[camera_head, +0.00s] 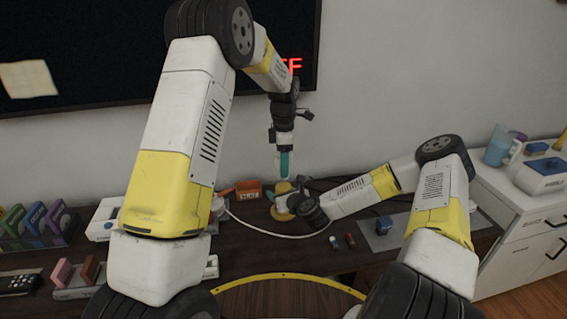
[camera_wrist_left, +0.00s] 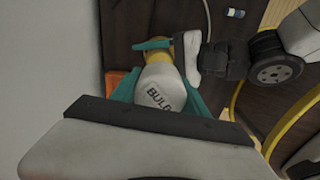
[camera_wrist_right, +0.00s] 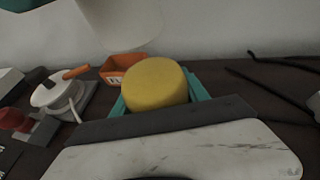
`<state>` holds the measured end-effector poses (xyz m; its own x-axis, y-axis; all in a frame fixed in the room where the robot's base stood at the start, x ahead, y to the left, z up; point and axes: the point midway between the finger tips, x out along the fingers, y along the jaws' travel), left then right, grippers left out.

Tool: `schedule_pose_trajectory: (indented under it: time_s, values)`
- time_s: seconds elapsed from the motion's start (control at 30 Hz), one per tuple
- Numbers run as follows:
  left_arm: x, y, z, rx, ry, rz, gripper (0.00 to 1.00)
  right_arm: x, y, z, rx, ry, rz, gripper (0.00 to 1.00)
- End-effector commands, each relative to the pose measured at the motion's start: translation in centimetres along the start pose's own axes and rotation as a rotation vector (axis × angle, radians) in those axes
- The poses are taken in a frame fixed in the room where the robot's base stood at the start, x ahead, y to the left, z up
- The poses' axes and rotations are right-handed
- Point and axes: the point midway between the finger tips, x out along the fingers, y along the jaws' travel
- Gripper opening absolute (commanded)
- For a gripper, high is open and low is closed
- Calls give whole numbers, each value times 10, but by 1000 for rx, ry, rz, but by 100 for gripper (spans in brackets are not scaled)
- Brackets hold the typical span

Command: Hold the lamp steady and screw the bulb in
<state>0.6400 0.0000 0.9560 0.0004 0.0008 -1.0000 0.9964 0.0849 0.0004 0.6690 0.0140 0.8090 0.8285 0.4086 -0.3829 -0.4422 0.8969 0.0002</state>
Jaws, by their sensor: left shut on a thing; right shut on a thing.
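The white bulb (camera_wrist_left: 160,88), marked "BULB", is between the teal fingers of my left gripper (camera_wrist_left: 155,92), which is shut on it. In the head view my left gripper (camera_head: 285,164) points down just above the lamp; the bulb is mostly hidden there. The yellow lamp (camera_wrist_right: 156,84) is between the teal fingers of my right gripper (camera_wrist_right: 160,92), which is shut around it. In the head view the lamp (camera_head: 283,187) stands on the dark table, with my right gripper (camera_head: 286,205) reaching it from the right. Whether bulb and lamp touch is unclear.
An orange bin (camera_head: 248,190) stands left of the lamp. A white pot-like object with an orange handle (camera_wrist_right: 55,92) shows in the right wrist view. A white cable (camera_head: 265,230) curves across the table (camera_head: 250,256). A blue object (camera_head: 383,225) lies at right. A screen hangs behind.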

Motion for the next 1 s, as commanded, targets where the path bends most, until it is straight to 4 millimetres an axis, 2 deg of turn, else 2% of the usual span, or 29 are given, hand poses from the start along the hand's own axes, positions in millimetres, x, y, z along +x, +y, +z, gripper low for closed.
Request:
schedule_pose_trajectory:
  time_s: [0.27,0.6,1.0]
  values:
    - [1,0,0,0,0,0,13,0,0,1,-1,-2,-1,0]
    - [18,0,0,1,0,-1,13,0,0,1,-1,-2,-1,0]
    - [18,0,0,0,0,-1,13,0,0,1,-1,-2,0,0]
